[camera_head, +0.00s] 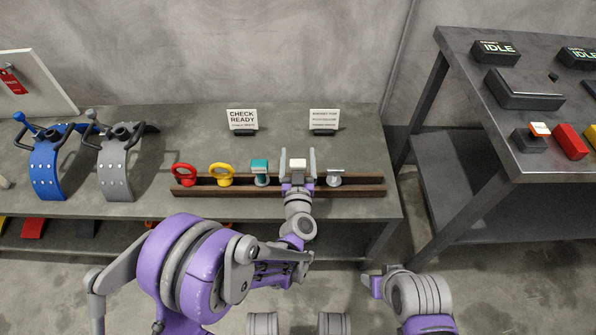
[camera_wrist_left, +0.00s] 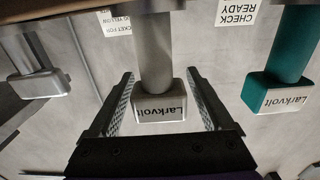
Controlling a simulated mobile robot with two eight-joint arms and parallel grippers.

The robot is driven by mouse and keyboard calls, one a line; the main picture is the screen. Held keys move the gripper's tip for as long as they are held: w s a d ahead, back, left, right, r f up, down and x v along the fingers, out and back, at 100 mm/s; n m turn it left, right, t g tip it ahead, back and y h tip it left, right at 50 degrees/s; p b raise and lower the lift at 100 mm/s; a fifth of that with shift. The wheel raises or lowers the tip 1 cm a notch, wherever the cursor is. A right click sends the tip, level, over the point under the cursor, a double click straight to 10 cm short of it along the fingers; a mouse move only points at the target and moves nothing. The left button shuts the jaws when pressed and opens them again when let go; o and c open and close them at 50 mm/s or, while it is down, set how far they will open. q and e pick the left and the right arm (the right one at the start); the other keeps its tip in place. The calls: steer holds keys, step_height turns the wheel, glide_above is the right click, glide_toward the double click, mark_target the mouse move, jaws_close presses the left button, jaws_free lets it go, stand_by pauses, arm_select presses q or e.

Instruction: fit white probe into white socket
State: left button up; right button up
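The white probe (camera_head: 298,164) stands upright in a brown rack (camera_head: 230,190) on the table; only its pale top shows between my fingers in the head view. In the left wrist view, its pale grey-white head (camera_wrist_left: 160,107) with "Larkvolt" lettering is on a thick round shaft. My left gripper (camera_head: 298,158) is open, with one finger on each side of the probe and a visible gap to both fingers (camera_wrist_left: 160,85). My right gripper (camera_head: 375,284) is low at the right, and its fingers do not show clearly. I cannot pick out a white socket.
A teal probe (camera_head: 261,172) and a grey one (camera_head: 335,177) flank the white probe closely.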

arm_select(q)
jaws_close()
